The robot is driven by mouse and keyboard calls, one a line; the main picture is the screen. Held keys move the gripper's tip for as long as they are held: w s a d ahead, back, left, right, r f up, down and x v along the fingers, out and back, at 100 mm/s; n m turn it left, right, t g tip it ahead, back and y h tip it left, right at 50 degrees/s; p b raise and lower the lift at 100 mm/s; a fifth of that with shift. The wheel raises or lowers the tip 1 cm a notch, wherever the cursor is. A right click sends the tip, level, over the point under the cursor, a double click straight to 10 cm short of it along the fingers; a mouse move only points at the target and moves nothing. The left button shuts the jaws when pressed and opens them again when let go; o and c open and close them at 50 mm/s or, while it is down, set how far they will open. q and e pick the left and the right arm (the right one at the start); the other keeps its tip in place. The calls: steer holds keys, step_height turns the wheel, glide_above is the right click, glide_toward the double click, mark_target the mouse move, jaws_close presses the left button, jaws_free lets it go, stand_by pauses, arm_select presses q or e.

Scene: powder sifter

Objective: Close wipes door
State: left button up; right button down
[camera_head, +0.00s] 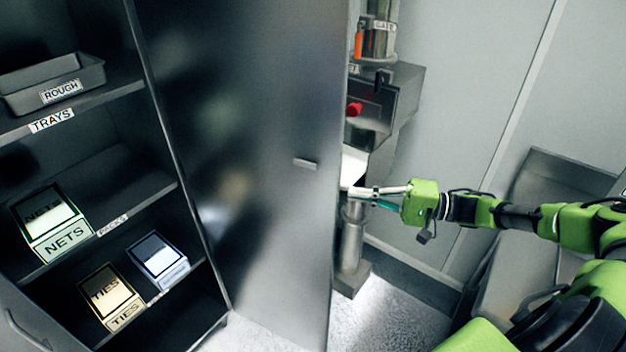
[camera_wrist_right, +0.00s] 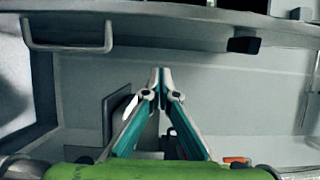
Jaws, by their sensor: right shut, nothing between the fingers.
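A tall grey metal door (camera_head: 255,120) stands open at the middle of the head view, with a small pale tab handle (camera_head: 305,164) near its right edge. No wipes label can be read on it. My right gripper (camera_head: 354,191) is shut and empty, just right of the door's free edge; I cannot tell whether it touches. Its closed fingers (camera_wrist_right: 161,76) also show in the wrist view, pointing at a pale grey surface. My left gripper is not in view.
An open cabinet left of the door holds a grey tray (camera_head: 55,82) on a shelf, a NETS box (camera_head: 64,241), a TIES box (camera_head: 124,316) and another box (camera_head: 160,262). Equipment on a grey post (camera_head: 351,242) stands behind my right gripper. A bar handle (camera_wrist_right: 68,48) shows in the wrist view.

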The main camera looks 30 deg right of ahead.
mark_target(309, 197)
arm_select(q)
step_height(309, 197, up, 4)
steer(key=p, duration=0.4)
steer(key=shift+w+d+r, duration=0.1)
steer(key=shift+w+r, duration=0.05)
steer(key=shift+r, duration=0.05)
arm_select(e)
steer(key=w+a, duration=0.1)
steer(key=a, duration=0.2)
steer(key=w+a, duration=0.2)
steer(key=a, duration=0.2)
steer(key=w+a, duration=0.2)
steer(key=a, duration=0.1)
steer(key=shift+w+a, duration=0.1)
steer(key=shift+a, duration=0.05)
